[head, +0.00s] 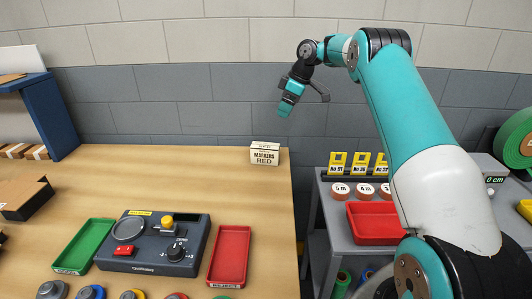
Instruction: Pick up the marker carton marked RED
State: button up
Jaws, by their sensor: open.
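The marker carton (264,154) is a small white box lettered "MARKERS RED". It stands upright near the back right corner of the wooden table (150,180). My gripper (284,110) hangs from my arm above the carton and a little to its right in the picture, pointing down and clear of it. The jaws are open and nothing shows between them. The fingers are small in this view and partly overlap each other.
A dark control box (155,243) stands between a green tray (85,246) and a red tray (231,256). A grey cart (326,215) on the right holds another red tray (372,222), yellow tags and tape rolls. The table around the carton is clear.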

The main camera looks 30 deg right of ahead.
send_near(266, 145)
jog(key=x, duration=0.5)
jog(key=shift+s+d+f, duration=0.1)
jog(key=shift+d+f, duration=0.05)
jog(key=shift+f, duration=0.05)
jog(key=x, duration=0.1)
jog(key=p+x, duration=0.1)
jog(key=x, duration=0.2)
jog(key=shift+a+f+p, duration=0.3)
jog(key=shift+a+p, duration=0.1)
jog(key=shift+f, duration=0.4)
jog(key=shift+f+b, duration=0.25)
jog(key=shift+b, duration=0.15)
jog(key=c, duration=1.1)
